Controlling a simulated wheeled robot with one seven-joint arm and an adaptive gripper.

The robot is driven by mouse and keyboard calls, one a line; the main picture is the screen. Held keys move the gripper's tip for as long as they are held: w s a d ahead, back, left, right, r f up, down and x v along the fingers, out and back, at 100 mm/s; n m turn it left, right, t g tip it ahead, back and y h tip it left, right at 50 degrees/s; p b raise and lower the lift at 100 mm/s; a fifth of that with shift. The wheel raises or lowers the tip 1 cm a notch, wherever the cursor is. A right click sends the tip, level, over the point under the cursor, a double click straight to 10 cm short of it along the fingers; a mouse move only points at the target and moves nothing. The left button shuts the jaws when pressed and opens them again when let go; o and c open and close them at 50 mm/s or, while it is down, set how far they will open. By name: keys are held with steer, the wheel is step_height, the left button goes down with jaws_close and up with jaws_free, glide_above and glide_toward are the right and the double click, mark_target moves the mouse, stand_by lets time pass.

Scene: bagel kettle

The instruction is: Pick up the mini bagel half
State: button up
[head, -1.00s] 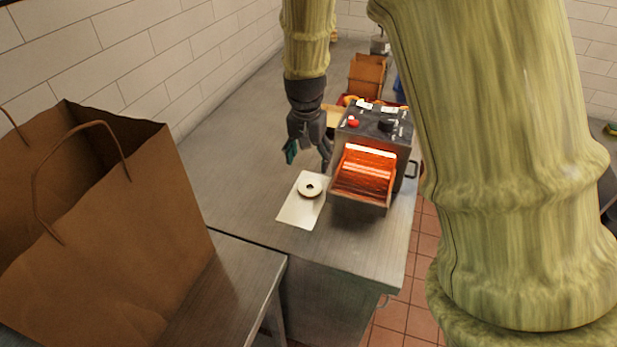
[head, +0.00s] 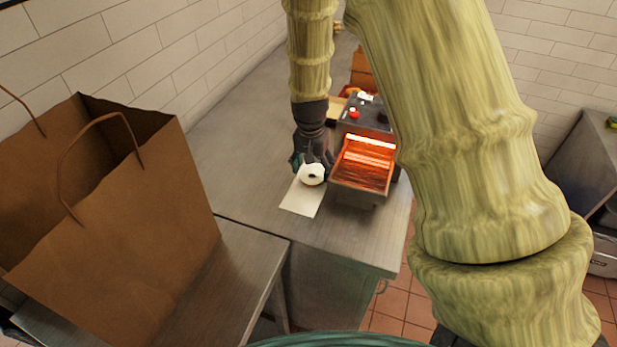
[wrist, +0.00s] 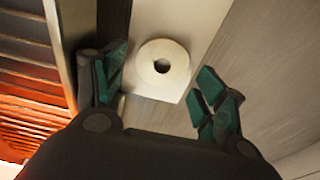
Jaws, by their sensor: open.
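The mini bagel half (head: 312,174) is a pale ring with a dark centre hole. It lies on a white sheet (head: 301,199) on the steel counter. In the wrist view the bagel half (wrist: 177,66) sits just beyond and between my fingertips, with a gap on both sides. My gripper (wrist: 158,88) is open and empty, with green pads on its fingers.
A toaster (head: 364,161) with a glowing orange chute stands close to the right of my gripper. A large brown paper bag (head: 125,235) stands at the front left. The steel counter (head: 235,165) left of the sheet is clear.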

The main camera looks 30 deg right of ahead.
mark_target(312, 173)
steer(key=shift+w+f+p, duration=0.2)
steer(key=shift+f+p, duration=0.2)
steer(key=shift+f, duration=1.1)
steer(key=shift+c, duration=0.3)
steer(key=c, duration=0.5)
steer(key=shift+r, duration=0.1)
step_height(312, 173, up, 10)
steer(key=b, duration=0.2)
steer(key=shift+b, duration=0.35)
